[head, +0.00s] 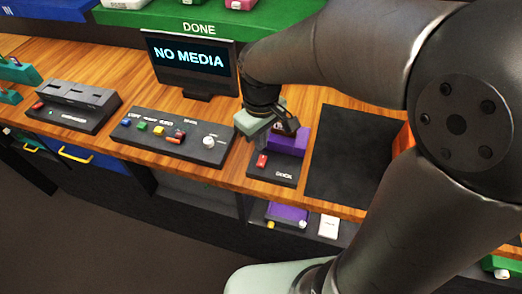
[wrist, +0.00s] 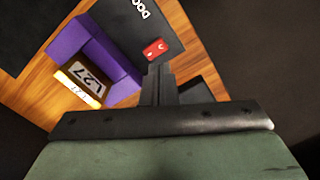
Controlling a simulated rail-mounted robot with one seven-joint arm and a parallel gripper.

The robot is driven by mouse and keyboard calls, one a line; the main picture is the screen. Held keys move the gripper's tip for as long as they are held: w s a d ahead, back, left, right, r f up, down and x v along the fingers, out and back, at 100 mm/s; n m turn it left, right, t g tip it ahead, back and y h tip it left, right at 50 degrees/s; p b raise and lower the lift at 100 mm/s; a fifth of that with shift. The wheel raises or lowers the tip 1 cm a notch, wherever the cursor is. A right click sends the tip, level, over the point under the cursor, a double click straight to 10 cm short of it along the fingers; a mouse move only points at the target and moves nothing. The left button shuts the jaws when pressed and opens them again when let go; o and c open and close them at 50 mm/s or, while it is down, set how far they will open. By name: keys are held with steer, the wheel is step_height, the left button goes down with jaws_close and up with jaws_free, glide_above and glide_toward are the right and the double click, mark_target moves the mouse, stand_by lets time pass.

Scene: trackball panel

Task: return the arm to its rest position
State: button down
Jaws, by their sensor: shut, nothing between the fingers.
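My gripper (wrist: 158,75) is shut and empty, its fingers together in the wrist view. In the head view my gripper (head: 262,138) hangs low at the dock (head: 272,178), with my arm reaching in from the right. In the wrist view the fingertips appear beside the red button (wrist: 155,49) and the purple block (wrist: 84,45), which has an "L27" label. I cannot tell the height of the fingertips or whether they touch the dock.
A screen (head: 190,63) reading "NO MEDIA" stands behind a control panel (head: 170,136) with coloured buttons and a white knob. A slotted black box (head: 72,103) is at the left. A dark mat (head: 345,160) lies right of the dock. A green shelf marked "DONE" (head: 200,27) is behind.

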steer(key=s+d+m, duration=0.7)
steer(key=s+d, duration=0.3)
steer(key=s, duration=0.2)
steer(key=shift+d+r+m+t, duration=0.15)
steer(key=shift+d+m+t, duration=0.15)
steer(key=shift+w, duration=0.15)
steer(key=w+a+r+m, duration=0.2)
steer(key=w+a+r, duration=0.1)
steer(key=w+a, duration=0.2)
steer(key=w+a+r+m+p, duration=0.1)
steer(key=w+a+r, duration=0.3)
steer(key=w, duration=0.4)
steer(key=shift+a+m, duration=0.45)
steer(key=shift+m, duration=0.25)
steer(key=shift+w+f, duration=0.1)
